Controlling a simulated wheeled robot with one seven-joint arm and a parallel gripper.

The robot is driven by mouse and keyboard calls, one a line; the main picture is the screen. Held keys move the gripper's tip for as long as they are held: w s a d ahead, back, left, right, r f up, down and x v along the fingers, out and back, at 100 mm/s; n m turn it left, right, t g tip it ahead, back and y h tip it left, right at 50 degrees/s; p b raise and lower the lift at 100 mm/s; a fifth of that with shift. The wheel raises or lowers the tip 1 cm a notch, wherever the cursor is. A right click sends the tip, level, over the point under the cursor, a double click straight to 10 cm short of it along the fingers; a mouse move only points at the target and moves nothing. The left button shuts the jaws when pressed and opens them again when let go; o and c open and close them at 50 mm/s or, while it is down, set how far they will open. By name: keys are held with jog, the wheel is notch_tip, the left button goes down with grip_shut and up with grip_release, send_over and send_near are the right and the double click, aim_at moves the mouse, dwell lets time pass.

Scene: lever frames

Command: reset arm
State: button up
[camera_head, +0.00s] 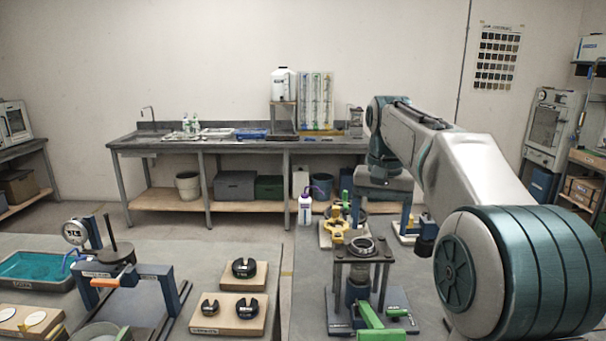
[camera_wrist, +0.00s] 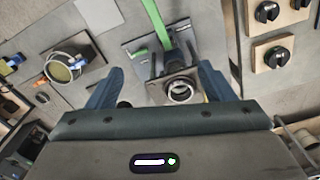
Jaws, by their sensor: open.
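My gripper (camera_head: 381,222) hangs pointing down at the end of my arm in the head view, above and behind the lever fixture. In the wrist view my gripper (camera_wrist: 160,88) has its two blue fingers spread wide, with nothing held between them. The lever fixture has a dark top plate with a metal ring (camera_head: 361,246) on posts; the ring also shows in the wrist view (camera_wrist: 180,91), between the fingers in the picture. A green lever (camera_head: 369,315) sticks out toward the front; it runs to the top edge in the wrist view (camera_wrist: 155,22). No contact is visible.
A yellow fixture (camera_head: 336,232) and a wash bottle (camera_head: 305,207) stand behind the lever fixture. Wooden blocks with black round parts (camera_head: 243,268) lie to the left, beside a blue clamp frame (camera_head: 128,276). A long workbench (camera_head: 240,146) stands along the back wall.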

jog(key=s+f+n+t, duration=0.1)
jog(key=s+f, duration=0.7)
jog(key=s, duration=0.4)
jog(key=s+f+n+t, duration=0.1)
jog(key=s+f+n, duration=0.1)
jog(key=s+f, duration=0.6)
jog(key=s, duration=0.5)
jog(key=shift+s+f+t, duration=0.2)
jog(key=shift+s+t, duration=0.1)
jog(key=shift+t, duration=0.1)
jog(key=shift+c, duration=0.2)
